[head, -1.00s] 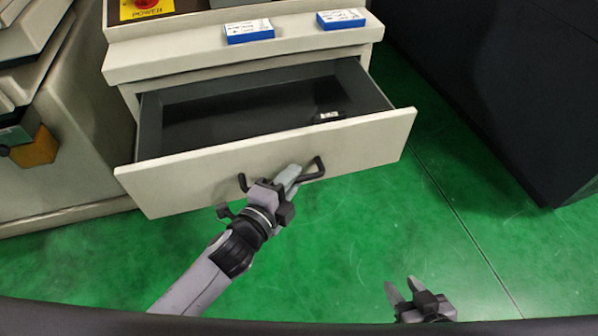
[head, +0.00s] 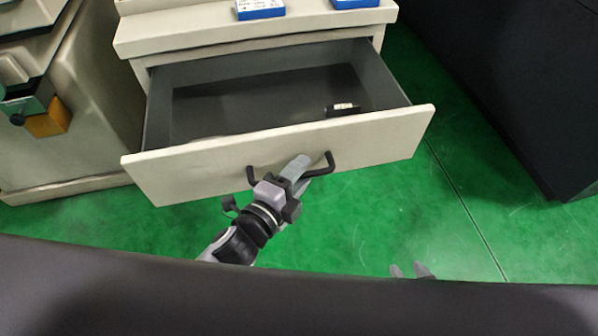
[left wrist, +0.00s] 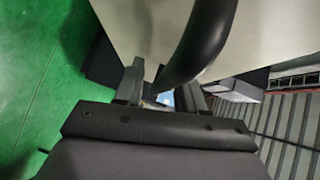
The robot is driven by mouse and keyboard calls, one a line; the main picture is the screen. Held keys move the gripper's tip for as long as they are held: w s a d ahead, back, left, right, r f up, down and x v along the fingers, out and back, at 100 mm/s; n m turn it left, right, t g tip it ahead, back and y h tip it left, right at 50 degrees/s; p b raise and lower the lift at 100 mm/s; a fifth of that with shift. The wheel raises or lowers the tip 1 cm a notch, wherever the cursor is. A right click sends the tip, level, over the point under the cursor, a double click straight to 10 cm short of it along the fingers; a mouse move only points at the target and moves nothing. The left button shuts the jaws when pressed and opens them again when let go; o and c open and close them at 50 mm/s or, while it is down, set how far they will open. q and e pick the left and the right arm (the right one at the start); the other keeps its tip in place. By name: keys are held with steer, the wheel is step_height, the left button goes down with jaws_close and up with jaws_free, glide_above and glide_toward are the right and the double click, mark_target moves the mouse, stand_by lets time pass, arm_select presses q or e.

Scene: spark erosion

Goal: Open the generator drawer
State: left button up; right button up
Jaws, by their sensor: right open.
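The generator drawer (head: 285,145) is pulled well out of its cream cabinet (head: 250,40), and its dark interior shows. A black bow handle (head: 328,163) is on its front panel. My left gripper (head: 298,168) is at the handle and shut on it. In the left wrist view the curved black handle (left wrist: 205,35) passes between the two fingers of my left gripper (left wrist: 160,88). The exact contact is partly hidden. My right gripper (head: 410,270) is open and empty, low in the head view, with only its fingertips showing.
A small black-and-white item (head: 343,109) lies inside the drawer. Two blue-and-white boxes (head: 260,9) rest on the ledge above. A dark cabinet (head: 510,80) stands at the right, and another machine (head: 70,130) at the left. Green floor (head: 400,220) is clear in front.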

arm_select(q)
steer(key=v, duration=0.7)
stand_by(0.3)
steer(key=shift+s, duration=0.1)
stand_by(0.4)
